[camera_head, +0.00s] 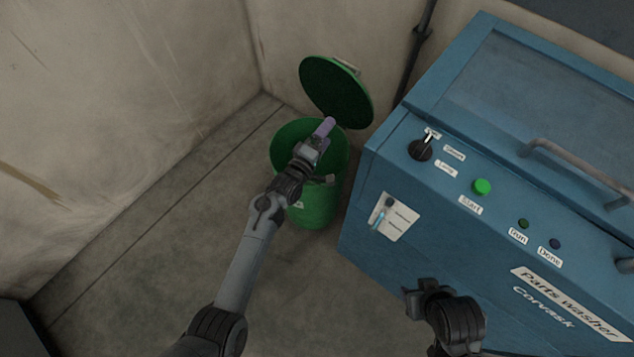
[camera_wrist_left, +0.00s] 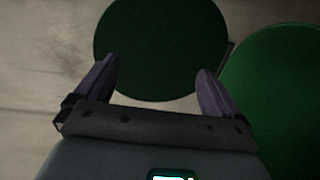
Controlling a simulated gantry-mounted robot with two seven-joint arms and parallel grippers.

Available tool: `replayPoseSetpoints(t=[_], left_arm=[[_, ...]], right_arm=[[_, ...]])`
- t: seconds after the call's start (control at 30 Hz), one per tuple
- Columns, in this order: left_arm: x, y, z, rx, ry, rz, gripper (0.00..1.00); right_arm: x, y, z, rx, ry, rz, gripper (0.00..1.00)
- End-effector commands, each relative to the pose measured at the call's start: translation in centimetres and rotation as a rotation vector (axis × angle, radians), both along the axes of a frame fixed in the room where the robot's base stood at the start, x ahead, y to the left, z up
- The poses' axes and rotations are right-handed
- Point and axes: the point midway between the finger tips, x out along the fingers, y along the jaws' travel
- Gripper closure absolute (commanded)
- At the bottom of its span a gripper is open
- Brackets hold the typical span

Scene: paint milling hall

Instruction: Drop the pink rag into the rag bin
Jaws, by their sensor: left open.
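The rag bin (camera_head: 318,207) is a green round bin on the floor, with its round lid (camera_head: 335,92) standing open behind it. My left gripper (camera_head: 325,127), with purple fingers, is over the bin's mouth, near the lid. In the left wrist view its two fingers (camera_wrist_left: 157,70) are wide apart with nothing between them. The dark green lid (camera_wrist_left: 160,40) shows beyond them, and the green bin (camera_wrist_left: 285,100) is at the right. I see no pink rag in either view; the bin's inside is partly hidden by my arm. My right gripper (camera_head: 412,300) is low, in front of the blue machine; its jaws are unclear.
A blue parts washer (camera_head: 500,200) with a dial, a green start button (camera_head: 482,186) and a handle (camera_head: 575,165) stands right of the bin. Walls meet in a corner behind the bin. Bare floor (camera_head: 160,240) lies to the left.

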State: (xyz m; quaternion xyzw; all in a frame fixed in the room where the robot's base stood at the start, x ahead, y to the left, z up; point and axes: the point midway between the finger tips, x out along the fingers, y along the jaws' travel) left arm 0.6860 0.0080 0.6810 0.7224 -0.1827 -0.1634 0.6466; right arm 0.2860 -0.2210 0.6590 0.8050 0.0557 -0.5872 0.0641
Motion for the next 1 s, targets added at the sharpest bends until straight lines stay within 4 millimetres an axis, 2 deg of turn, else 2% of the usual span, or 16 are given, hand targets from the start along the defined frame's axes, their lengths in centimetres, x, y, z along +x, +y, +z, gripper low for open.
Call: replayPoseSetpoints(t=[0.03,0.2,0.77,0.87,1.0], left_arm=[[-0.1,-0.2,0.6,-0.001,0.000,0.000,0.03],[-0.3,-0.5,1.0,0.000,0.000,0.001,0.03],[-0.4,-0.6,0.9,0.001,0.002,0.001,0.03],[-1.0,-0.6,0.2,0.001,0.019,0.001,0.03],[-3.6,0.1,-2.7,0.012,0.083,0.004,0.03]], right_arm=[[0.0,0.1,0.7,0.001,0.000,0.001,0.57],[0.1,0.1,1.3,0.002,-0.002,0.003,0.57],[0.1,0.3,1.4,0.010,-0.002,-0.002,0.57],[0.1,0.3,1.8,0.010,-0.002,-0.002,0.57],[0.1,0.3,3.1,0.008,-0.001,-0.003,0.57]])
